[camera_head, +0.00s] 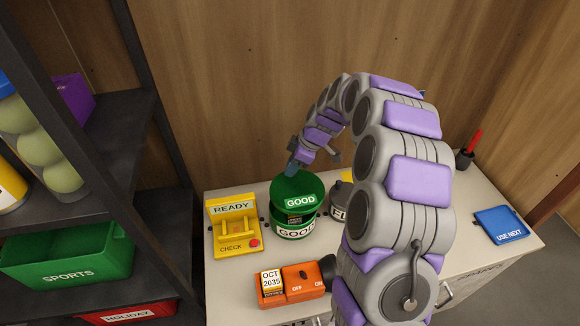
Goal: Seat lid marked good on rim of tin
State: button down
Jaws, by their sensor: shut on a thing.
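The green lid (290,187) carries a "GOOD" label and appears tilted over the green tin (279,228), which also has a "GOOD" label on its front. The tin stands upright on the pale table. My gripper (294,169) reaches down from behind and is shut on the far upper edge of the lid. The lid hides most of the tin's rim, so I cannot tell whether the two touch. My arm comes in from the right.
A yellow "READY/CHECK" stand (222,236) is left of the tin. An orange switch box (305,290) lies in front. A grey container (340,196), partly hidden by my arm, stands right. A blue "USE NEXT" tray (499,222) lies far right. Dark shelves (120,130) stand left.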

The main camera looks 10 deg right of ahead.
aim_at(285, 178)
jog(key=shift+d, duration=0.2)
jog(key=shift+a+b, duration=0.35)
jog(key=shift+a, duration=1.05)
jog(key=shift+a+f, duration=0.1)
jog(key=shift+f, duration=0.2)
jog(key=d+f+b, duration=0.2)
jog(key=shift+d+f, duration=0.2)
jog(key=shift+f, duration=0.2)
jog(key=shift+s+f, duration=0.1)
jog(key=shift+f, duration=0.2)
jog(key=shift+a+f, duration=0.15)
jog(key=shift+f, duration=0.1)
jog(key=shift+a+f, duration=0.2)
jog(key=shift+a, duration=0.6)
jog(key=shift+d, duration=0.8)
jog(key=shift+a, duration=0.95)
jog(key=shift+d, duration=0.6)
jog(key=shift+d, duration=0.15)
jog(key=shift+f, duration=0.6)
